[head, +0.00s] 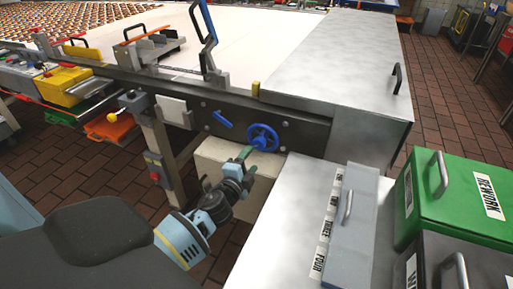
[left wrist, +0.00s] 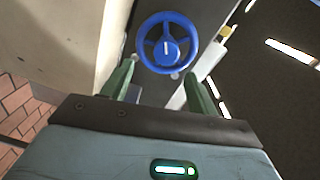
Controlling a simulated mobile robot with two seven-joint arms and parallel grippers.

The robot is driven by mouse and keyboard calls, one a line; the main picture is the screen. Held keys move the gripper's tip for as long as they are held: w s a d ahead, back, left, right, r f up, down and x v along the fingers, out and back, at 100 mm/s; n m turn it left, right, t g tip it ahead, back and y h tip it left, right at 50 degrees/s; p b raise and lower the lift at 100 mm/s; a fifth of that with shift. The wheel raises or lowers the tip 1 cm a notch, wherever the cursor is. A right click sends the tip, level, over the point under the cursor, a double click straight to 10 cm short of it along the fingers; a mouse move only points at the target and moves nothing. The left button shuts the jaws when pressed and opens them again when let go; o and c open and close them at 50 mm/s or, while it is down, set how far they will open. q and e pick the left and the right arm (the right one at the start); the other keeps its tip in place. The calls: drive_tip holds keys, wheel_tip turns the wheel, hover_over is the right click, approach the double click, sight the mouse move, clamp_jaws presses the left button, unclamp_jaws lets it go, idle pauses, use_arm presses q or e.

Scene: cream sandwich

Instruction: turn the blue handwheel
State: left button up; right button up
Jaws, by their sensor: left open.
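The blue handwheel (head: 263,137) is mounted on the dark side rail of the conveyor machine in the head view. In the left wrist view the handwheel (left wrist: 167,43) shows its round rim, spokes and hub, just beyond the fingertips. My left gripper (head: 243,153) reaches up to the wheel from below left. In the left wrist view its two green fingers (left wrist: 158,80) are spread apart, with nothing seen between them. I cannot tell whether a fingertip touches the rim. My right gripper is not in view.
A blue lever (head: 222,119) sits on the rail left of the wheel. A cream box (head: 215,150) lies below the rail.

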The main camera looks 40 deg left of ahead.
sight(258, 146)
use_arm(q)
drive_tip(key=shift+w+a+n+t, duration=0.1)
drive_tip(key=shift+w+a+n, duration=0.25)
drive_tip(key=shift+w+n, duration=1.85)
drive_tip(key=shift+w+a+n+t, duration=0.15)
drive_tip(key=shift+a+n, duration=0.2)
drive_tip(key=shift+n, duration=4)
drive_tip(key=shift+w+a+n+t, duration=0.1)
drive_tip(key=shift+w+a+n, duration=0.25)
drive_tip(key=shift+w+n, duration=1.85)
drive_tip(key=shift+s+n, duration=1.05)
drive_tip(key=shift+c, duration=0.5)
drive_tip(key=c, duration=0.9)
drive_tip(key=shift+m, duration=0.3)
